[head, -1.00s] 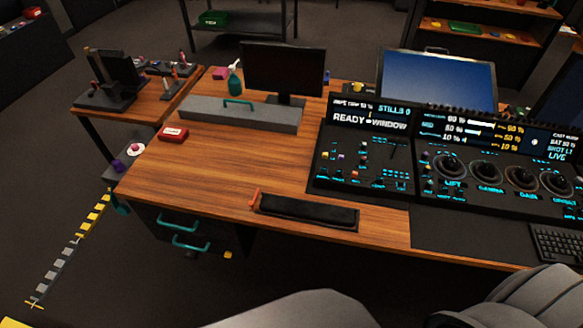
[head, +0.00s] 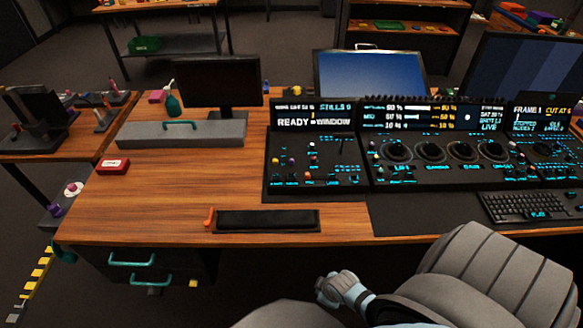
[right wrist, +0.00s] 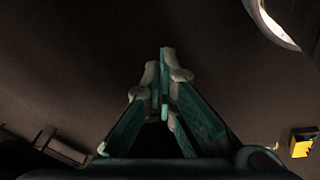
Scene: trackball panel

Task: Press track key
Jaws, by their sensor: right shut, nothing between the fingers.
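The control panel stands on the wooden desk in the head view. Its left section (head: 318,150) shows "READY WINDOW" above small lit keys. Its middle section (head: 430,172) has a row of dark trackballs with lit rings. A right section (head: 543,150) shows "FRAME" text. Key labels are too small to read, so I cannot tell which is the track key. My right gripper (right wrist: 165,62) shows in the right wrist view, its teal fingers meeting at the tips with nothing between them. It is over dark floor and away from the panel. My left gripper is not in view.
A dark wrist pad (head: 267,220) lies at the desk's front edge. A keyboard (head: 528,206) is at the right. A red box (head: 113,166) and monitor (head: 217,82) are left. The wood between is clear.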

